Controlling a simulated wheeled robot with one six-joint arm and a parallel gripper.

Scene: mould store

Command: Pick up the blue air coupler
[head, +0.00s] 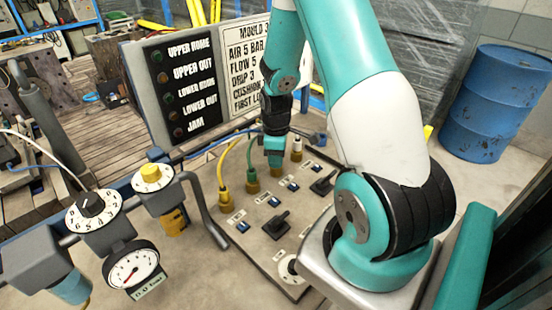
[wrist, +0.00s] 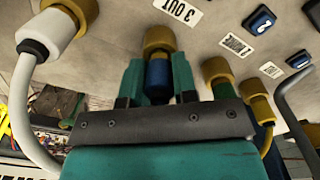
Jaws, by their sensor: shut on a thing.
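The blue air coupler (wrist: 157,76) shows between the two teal fingers of my gripper (wrist: 158,88) in the wrist view. The fingers are shut on its sides. Its end meets a brass port (wrist: 158,39) on the panel, beside a "3 OUT" label; I see no gap between them. In the head view my gripper (head: 274,152) points down at the panel, between the green and white couplers, and hides the blue coupler.
A white coupler (wrist: 45,36) is on one side; green (wrist: 221,88) and yellow (wrist: 263,108) couplers are on the other. The panel (head: 262,248) carries switches and black knobs. A mould sign (head: 182,85) stands behind, gauges (head: 132,270) at left, a blue drum (head: 492,100) at right.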

